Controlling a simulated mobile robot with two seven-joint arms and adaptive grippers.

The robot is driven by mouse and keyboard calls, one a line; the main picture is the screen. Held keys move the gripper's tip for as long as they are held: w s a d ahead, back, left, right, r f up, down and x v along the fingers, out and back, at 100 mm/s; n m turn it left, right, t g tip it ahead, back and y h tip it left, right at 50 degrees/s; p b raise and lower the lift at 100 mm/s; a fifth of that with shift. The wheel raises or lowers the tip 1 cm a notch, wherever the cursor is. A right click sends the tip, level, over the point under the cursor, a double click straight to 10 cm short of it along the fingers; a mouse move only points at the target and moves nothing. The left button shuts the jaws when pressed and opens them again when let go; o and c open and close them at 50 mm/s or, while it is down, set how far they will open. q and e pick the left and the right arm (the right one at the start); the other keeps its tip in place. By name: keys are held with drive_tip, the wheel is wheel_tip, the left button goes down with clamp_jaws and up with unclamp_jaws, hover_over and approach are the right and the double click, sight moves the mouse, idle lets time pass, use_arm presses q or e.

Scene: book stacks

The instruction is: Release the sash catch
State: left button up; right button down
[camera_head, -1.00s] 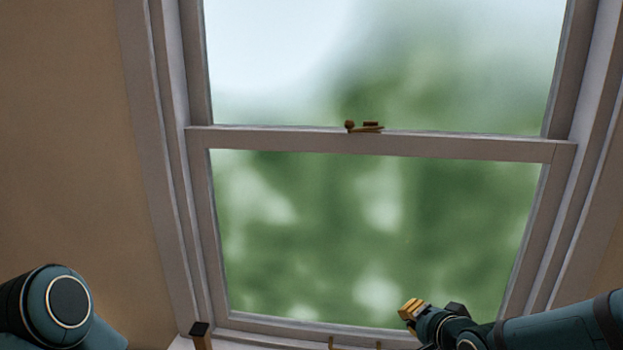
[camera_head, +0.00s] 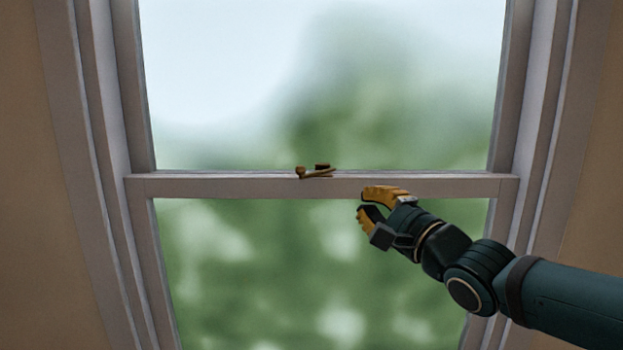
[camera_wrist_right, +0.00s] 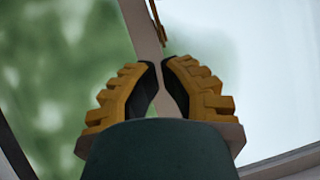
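The brass sash catch (camera_head: 316,172) sits on the meeting rail (camera_head: 240,187), near its middle. Part of it also shows at the top edge of the right wrist view (camera_wrist_right: 158,28), beyond my fingertips. My right gripper (camera_head: 366,204) is below and to the right of the catch in the head view, apart from it. Its yellow-orange fingers (camera_wrist_right: 160,75) are parted with a gap between dark pads, and nothing is held. My left gripper is not in view.
The lower glass pane (camera_head: 250,270) and upper glass pane (camera_head: 320,80) fill the window. The window frame's side jambs stand left (camera_head: 100,120) and right (camera_head: 540,130). The rail left of the catch is clear.

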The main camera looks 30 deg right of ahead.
approach(312, 175)
drive_tip(key=w, duration=0.1)
drive_tip(key=w+d, duration=0.1)
drive_tip(key=w, duration=0.1)
drive_tip(key=w+d, duration=0.1)
drive_tip(key=shift+w+d+r, duration=0.15)
drive_tip(key=shift+w+d, duration=0.05)
drive_tip(key=shift+w, duration=0.1)
drive_tip(key=shift+w+a+r+p, duration=0.15)
drive_tip(key=shift+w+a, duration=0.4)
drive_tip(key=shift+w+a+r+p, duration=0.15)
drive_tip(key=shift+w+a, duration=0.35)
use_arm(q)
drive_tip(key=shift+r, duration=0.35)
use_arm(e)
drive_tip(key=shift+w+a+r, duration=0.1)
drive_tip(key=shift+w+a, duration=0.2)
drive_tip(key=shift+a, duration=0.05)
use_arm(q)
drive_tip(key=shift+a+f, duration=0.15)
